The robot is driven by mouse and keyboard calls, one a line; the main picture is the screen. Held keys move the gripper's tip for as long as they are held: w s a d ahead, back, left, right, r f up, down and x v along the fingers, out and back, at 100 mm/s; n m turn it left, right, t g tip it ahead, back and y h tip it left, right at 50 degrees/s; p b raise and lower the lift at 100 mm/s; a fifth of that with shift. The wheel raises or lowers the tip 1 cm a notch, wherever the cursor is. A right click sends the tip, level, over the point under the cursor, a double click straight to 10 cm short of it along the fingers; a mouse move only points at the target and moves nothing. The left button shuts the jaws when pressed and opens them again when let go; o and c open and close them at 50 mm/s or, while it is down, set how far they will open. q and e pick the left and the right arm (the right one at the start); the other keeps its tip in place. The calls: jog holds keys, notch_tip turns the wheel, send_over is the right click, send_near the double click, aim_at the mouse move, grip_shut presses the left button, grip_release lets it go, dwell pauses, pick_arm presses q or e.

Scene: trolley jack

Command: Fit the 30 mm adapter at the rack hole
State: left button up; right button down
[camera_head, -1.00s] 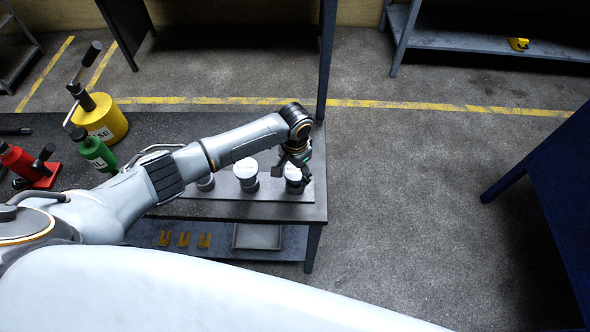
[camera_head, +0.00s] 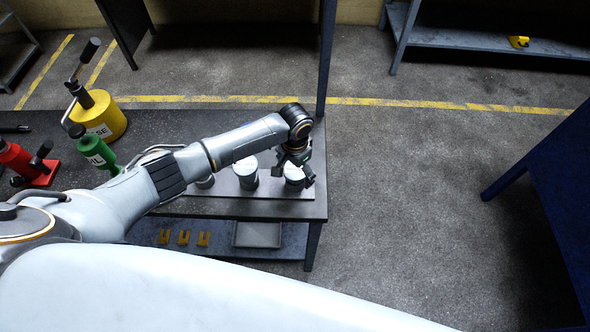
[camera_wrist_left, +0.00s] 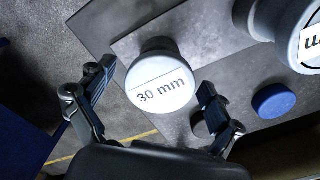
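The 30 mm adapter (camera_wrist_left: 160,80) is a pale, round-topped piece with "30 mm" written on its top. In the head view this adapter (camera_head: 294,184) stands at the right end of a light grey plate (camera_head: 270,186) on the workbench. My left gripper (camera_head: 295,173) points down over it. In the left wrist view the left gripper (camera_wrist_left: 156,79) is open, with one finger on each side of the adapter; I cannot tell whether they touch it. I cannot make out a rack hole. My right gripper is not in view.
Another adapter (camera_head: 246,174) stands to the left on the plate. A blue disc (camera_wrist_left: 274,101) lies near the adapters. Yellow pieces (camera_head: 183,237) and a tray (camera_head: 257,235) sit on the lower shelf.

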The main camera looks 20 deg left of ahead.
pick_arm(q)
jog(key=shift+s+f, duration=0.1)
notch_tip(320, 180, up, 12)
dwell(0.5)
dwell(0.5)
